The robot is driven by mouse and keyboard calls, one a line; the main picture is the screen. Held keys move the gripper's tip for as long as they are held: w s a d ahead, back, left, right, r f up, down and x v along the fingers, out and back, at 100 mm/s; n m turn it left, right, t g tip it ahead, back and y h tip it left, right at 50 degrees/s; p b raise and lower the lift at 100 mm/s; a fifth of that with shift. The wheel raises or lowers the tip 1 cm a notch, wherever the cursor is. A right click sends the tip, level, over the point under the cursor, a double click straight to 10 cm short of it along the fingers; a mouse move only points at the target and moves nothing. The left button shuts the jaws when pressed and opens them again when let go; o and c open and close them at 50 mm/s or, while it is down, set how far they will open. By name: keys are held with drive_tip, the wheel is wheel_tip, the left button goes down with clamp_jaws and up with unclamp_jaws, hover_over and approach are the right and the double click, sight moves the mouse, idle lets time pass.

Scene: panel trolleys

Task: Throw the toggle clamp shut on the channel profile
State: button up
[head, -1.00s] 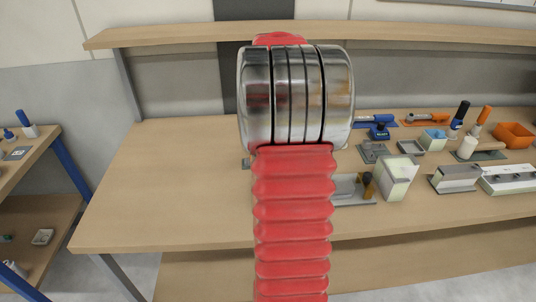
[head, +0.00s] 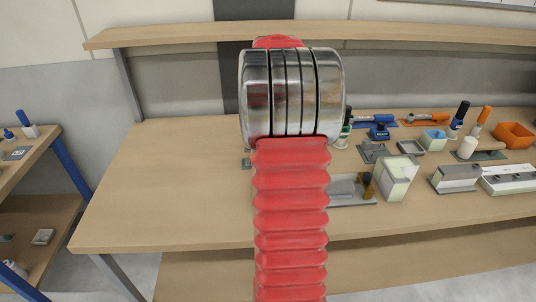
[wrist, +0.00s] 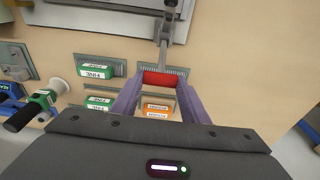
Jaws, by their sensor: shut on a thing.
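The toggle clamp shows in the wrist view as a grey metal lever (wrist: 163,30) with a red grip (wrist: 159,79) at its near end. My gripper (wrist: 159,84) has its two purple fingers on either side of the red grip and is shut on it. The lever runs from the grip toward a long grey metal piece (wrist: 110,16) at the top, which looks like the channel profile. I cannot tell whether the clamp's far end touches it. In the head view my arm hides the clamp and my gripper.
Blocks with green labels (wrist: 96,70) and an orange-labelled block (wrist: 157,107) lie near the grip. A black-and-green-handled tool (wrist: 35,108) lies at left. The bench (head: 150,190) is clear at left and crowded at right, with an orange bin (head: 514,135).

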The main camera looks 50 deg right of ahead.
drive_tip(key=shift+w+d+f, duration=0.4)
drive_tip(key=shift+d, duration=0.15)
drive_tip(key=shift+f, duration=0.15)
drive_tip(key=shift+w+d+f, duration=0.4)
drive_tip(key=shift+d+f, duration=0.05)
drive_tip(key=shift+f, duration=0.2)
idle(0.3)
drive_tip(key=shift+w+d+f, duration=0.15)
drive_tip(key=shift+f, duration=0.3)
drive_tip(key=shift+w+d+f, duration=0.1)
drive_tip(key=shift+d+f, duration=0.05)
drive_tip(key=shift+f, duration=0.55)
drive_tip(key=o, duration=0.9)
drive_tip(key=shift+o, duration=0.2)
